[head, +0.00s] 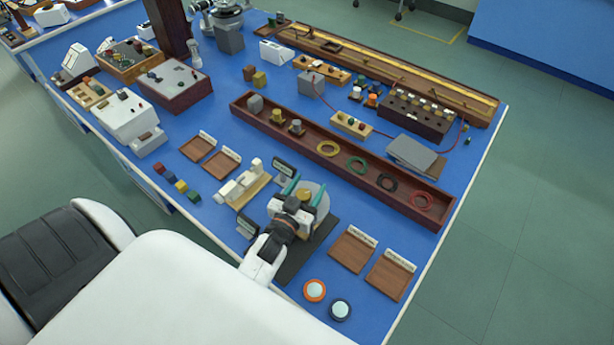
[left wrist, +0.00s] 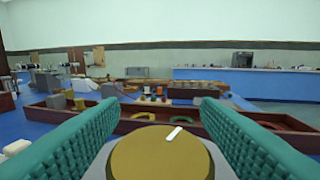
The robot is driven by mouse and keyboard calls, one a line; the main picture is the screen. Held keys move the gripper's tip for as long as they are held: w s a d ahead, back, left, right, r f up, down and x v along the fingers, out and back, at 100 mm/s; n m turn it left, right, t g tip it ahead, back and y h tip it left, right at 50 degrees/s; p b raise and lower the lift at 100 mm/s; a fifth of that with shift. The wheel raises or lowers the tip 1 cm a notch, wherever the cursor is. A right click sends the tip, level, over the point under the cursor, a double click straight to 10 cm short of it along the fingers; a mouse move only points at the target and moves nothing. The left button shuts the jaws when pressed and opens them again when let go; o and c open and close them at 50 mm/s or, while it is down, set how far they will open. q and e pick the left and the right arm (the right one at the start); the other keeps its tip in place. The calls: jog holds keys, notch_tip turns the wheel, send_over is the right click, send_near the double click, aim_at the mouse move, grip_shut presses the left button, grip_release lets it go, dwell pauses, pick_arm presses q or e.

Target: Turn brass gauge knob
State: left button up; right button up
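The brass gauge knob (head: 305,196) sits on a round grey gauge on a dark base (head: 318,240) near the front of the blue bench. In the left wrist view the knob (left wrist: 160,158) fills the bottom middle, with a white mark on its top pointing up and to the right. My left gripper (head: 303,191) is at the gauge, open, with its teal fingers on either side of the knob. In the left wrist view the fingers (left wrist: 160,108) stand wide apart, with a visible gap between each and the knob. My right gripper is not in view.
A long dark-red tray (head: 281,143) with coloured rings and small blocks lies beyond the gauge. Two brown trays (head: 352,250) stand to its right. An orange-rimmed round button (head: 314,290) and a dark one (head: 340,309) are in front. A cream device (head: 243,183) is close on the left.

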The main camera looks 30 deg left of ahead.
pick_arm(q)
jog(key=shift+s, duration=0.1)
jog(key=s+d+b, duration=0.1)
jog(key=s+b, duration=0.1)
jog(key=s, duration=0.9)
jog(key=shift+s+d+b, duration=0.2)
jog(key=shift+s+b, duration=0.2)
